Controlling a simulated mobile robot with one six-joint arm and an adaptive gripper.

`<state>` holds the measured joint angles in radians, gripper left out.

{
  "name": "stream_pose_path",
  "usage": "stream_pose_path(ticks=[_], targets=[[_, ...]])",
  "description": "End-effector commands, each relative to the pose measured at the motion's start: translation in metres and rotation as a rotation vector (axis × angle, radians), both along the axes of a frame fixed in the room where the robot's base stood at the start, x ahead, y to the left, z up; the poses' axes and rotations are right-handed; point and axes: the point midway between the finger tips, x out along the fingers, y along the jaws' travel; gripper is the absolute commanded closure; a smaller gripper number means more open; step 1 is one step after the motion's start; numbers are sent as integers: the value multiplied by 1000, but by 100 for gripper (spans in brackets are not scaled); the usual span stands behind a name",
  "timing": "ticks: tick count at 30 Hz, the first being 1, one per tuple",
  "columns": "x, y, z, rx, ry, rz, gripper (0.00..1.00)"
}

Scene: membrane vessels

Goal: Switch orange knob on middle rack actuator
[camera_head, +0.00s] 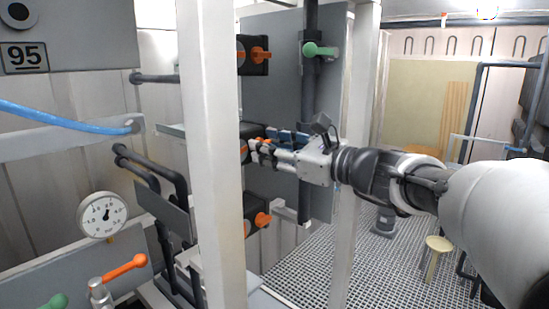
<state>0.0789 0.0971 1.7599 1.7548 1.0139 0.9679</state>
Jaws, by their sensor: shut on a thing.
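The rack's grey panel holds three black actuators with orange knobs, one above another. The middle actuator (252,131) is partly hidden by the white post and my gripper. Its orange knob (244,150) shows only in small part, at the fingertips. My gripper (256,148) reaches in from the right, pointing left, with its fingers shut on this knob. The knob's exact angle is hidden. The upper orange knob (260,54) and the lower orange knob (262,220) are untouched, above and below my gripper.
A white upright post (211,150) stands just left of the actuators, and another white post (357,130) stands behind my gripper. A green-handled valve (318,50) sits above my gripper. A gauge (102,215) and an orange lever (125,267) are at lower left. Grating floor (370,265) is open at right.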

Motion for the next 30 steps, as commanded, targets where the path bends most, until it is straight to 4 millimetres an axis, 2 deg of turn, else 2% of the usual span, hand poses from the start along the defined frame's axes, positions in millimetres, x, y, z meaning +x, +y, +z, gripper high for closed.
stream_pose_path(ticks=[1,30], targets=[[0,0,-5,-26,-39,0,89],[-2,2,-6,-573,-737,0,89]])
